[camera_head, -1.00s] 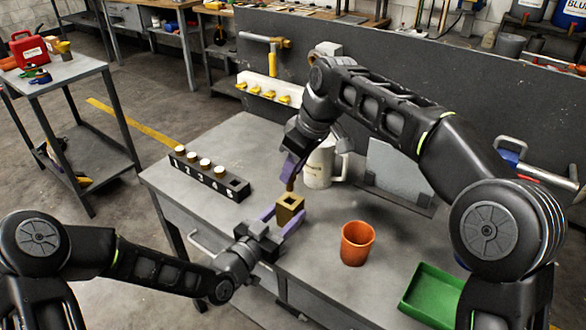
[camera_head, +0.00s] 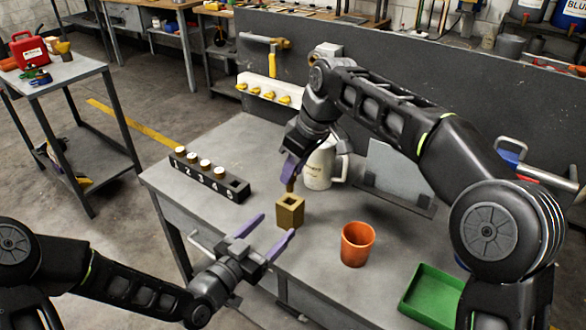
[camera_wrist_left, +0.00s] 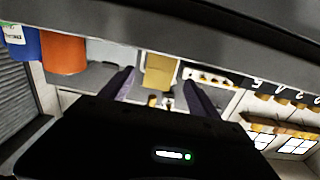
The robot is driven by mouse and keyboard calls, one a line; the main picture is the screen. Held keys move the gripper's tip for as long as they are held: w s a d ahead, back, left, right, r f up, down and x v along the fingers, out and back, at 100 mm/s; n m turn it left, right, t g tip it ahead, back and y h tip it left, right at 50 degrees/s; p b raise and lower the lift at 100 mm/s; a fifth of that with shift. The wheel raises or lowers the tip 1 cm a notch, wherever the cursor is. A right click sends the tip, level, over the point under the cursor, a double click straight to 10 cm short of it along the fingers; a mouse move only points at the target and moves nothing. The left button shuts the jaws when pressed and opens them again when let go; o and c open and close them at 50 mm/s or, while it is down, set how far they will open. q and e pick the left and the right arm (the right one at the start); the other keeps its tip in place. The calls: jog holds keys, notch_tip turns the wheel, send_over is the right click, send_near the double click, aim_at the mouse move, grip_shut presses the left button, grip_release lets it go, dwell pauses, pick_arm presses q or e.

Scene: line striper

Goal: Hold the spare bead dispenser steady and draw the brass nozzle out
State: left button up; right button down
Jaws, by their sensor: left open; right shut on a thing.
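The spare bead dispenser, a brown-gold block (camera_head: 290,213) with a square hole in its top, stands upright on the grey bench. It also shows in the left wrist view (camera_wrist_left: 160,72), ahead between my fingers. My left gripper (camera_head: 277,224) is open and empty, with its purple fingers drawn back in front of the block. My right gripper (camera_head: 290,174) is shut on the brass nozzle (camera_head: 291,186), above and just behind the block. Only a small tip of the nozzle shows below the fingers. It appears clear of the hole.
An orange cup (camera_head: 357,244) stands right of the block, with a green tray (camera_head: 433,296) at the bench's right front. A white mug (camera_head: 319,167) is close behind my right gripper.

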pick_arm(q)
jog(key=v, duration=0.6)
dwell(0.3)
